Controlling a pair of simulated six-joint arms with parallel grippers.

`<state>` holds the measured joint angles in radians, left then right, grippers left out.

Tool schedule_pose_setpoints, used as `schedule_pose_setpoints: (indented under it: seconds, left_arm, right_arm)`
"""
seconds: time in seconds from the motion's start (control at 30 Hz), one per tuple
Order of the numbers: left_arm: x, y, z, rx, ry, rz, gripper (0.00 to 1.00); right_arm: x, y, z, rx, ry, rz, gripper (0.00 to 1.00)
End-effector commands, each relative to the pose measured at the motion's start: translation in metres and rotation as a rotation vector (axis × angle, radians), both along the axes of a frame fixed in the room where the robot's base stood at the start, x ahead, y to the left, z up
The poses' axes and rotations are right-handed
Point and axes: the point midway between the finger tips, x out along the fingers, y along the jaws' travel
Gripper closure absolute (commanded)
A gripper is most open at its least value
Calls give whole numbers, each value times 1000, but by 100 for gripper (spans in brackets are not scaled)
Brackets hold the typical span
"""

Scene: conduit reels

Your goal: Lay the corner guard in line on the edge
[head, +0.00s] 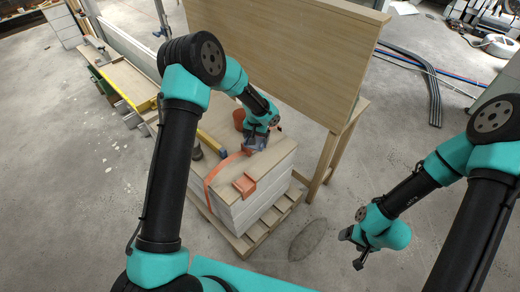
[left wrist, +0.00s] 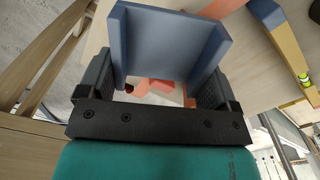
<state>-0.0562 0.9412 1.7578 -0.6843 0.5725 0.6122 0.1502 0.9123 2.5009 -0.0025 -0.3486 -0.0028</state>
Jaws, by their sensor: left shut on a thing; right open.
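A blue-grey angled corner guard (left wrist: 168,42) is between the fingers of my left gripper (left wrist: 165,90), which is shut on it. In the head view my left gripper (head: 256,143) is over the top of the strapped stack (head: 250,208), near its back edge; the guard is mostly hidden there. An orange corner piece (head: 245,185) sits on the stack's near edge. An orange strap (head: 213,178) runs over the stack. Whether the held guard touches the stack, I cannot tell. My right gripper (head: 356,246) is open and empty above the floor at the right.
The stack stands on a wooden pallet (head: 262,228). A tall wooden panel (head: 290,50) rises behind it. The floor between the pallet and my right arm is clear.

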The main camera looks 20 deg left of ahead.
Motion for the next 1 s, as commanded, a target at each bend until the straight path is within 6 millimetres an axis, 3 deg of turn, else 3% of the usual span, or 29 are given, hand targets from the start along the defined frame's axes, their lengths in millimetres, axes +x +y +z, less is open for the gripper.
schedule_pose_setpoints:
  seconds: [0.27,1.0]
  left_arm:
    - [-5,-9,2,0,-1,-249,39]
    - [-30,-43,10,1,0,-1320,39]
  right_arm:
    - [0,0,0,0,0,0,28]
    - [0,0,0,0,0,0,28]
